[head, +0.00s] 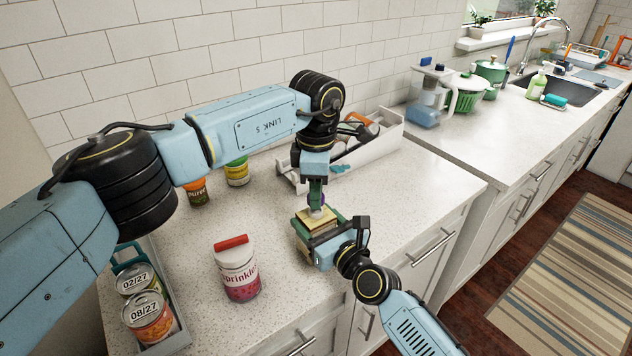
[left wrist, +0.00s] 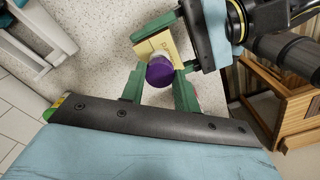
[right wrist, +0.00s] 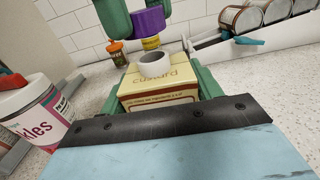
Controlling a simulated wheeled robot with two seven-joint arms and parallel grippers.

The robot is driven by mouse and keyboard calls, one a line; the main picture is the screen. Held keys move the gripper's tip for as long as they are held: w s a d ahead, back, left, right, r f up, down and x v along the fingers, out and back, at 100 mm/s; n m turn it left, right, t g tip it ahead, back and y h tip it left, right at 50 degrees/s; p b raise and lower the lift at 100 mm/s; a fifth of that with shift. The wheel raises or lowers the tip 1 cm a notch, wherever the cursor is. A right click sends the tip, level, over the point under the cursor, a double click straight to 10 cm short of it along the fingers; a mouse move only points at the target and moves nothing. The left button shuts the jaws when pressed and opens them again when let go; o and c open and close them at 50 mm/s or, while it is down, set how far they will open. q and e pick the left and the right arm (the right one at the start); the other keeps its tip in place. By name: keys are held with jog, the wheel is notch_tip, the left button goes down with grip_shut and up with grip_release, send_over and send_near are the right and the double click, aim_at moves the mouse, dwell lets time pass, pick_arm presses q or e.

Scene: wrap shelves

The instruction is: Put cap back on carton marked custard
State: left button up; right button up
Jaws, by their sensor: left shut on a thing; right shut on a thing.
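The cream custard carton (right wrist: 160,76) is held upright in my right gripper (right wrist: 158,98), one green finger on each side. It also shows in the head view (head: 313,222) and the left wrist view (left wrist: 146,52). A pale round spout (right wrist: 176,60) is on its top. The purple cap (right wrist: 148,21) is gripped by my left gripper (left wrist: 160,84), which comes down from above. The cap looks above and slightly left of the spout in the right wrist view; contact cannot be told.
A sprinkles jar (head: 238,272) with a red-handled lid stands left of the carton. A grey tray (head: 176,336) of dated cans is at front left. Orange and yellow tubs (head: 237,172) stand behind, and a white bin (head: 380,142) at the back.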

dwell(0.5)
pick_arm(q)
jog(key=shift+f, duration=0.8)
jog(key=shift+f, duration=0.55)
pick_arm(e)
grip_shut()
pick_arm(q)
jog(key=m, duration=0.9)
jog(key=shift+m, duration=0.4)
jog(key=m, duration=0.3)
jog(key=shift+m, duration=0.4)
jog(key=m, duration=0.9)
jog(key=shift+f, duration=0.1)
